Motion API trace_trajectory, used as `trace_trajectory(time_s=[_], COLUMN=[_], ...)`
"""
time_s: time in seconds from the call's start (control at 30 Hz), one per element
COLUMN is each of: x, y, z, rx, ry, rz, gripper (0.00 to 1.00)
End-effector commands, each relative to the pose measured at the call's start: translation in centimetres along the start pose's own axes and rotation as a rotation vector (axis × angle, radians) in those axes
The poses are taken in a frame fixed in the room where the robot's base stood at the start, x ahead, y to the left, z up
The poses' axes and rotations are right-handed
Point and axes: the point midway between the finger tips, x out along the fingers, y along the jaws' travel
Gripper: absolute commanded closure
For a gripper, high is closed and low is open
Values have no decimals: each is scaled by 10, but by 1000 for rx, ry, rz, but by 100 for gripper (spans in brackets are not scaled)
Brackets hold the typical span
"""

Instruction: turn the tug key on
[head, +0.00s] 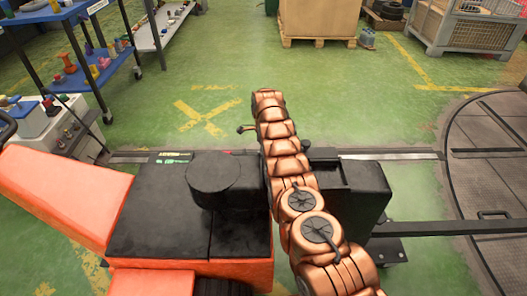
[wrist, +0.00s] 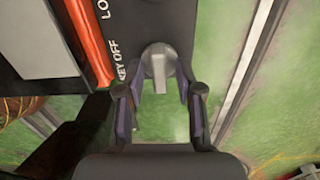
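The tug key (wrist: 158,66) is a grey round knob with a straight bar, seen in the wrist view at the edge of a dark panel (wrist: 150,20). White lettering beside it reads "KEY OFF", and a cut-off "LO" stands above. The bar points down the picture, toward my gripper. My gripper (wrist: 158,76) is open, with one finger on each side of the key. Gaps show between the bar and both fingers, so it is not gripped. In the head view my copper arm hides the key and most of the gripper.
An orange edge (wrist: 87,40) runs along the panel's left side. In the head view, the round turntable (head: 485,165) lies at the right. A blue shelf cart (head: 85,75) stands at the left. Green floor beyond my arm is mostly clear.

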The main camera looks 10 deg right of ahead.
Motion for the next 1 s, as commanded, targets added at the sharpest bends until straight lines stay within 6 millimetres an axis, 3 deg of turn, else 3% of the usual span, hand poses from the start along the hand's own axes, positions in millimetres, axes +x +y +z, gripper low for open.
trace_trajectory(time_s=[0.47, 0.8, 1.0], x=[-9, -57, -74], y=[0, -1, 0], z=[1, 0, 0], rx=[-1, 0, 0], ry=[-1, -2, -1], rz=[0, -4, 0], gripper=[60, 60, 60])
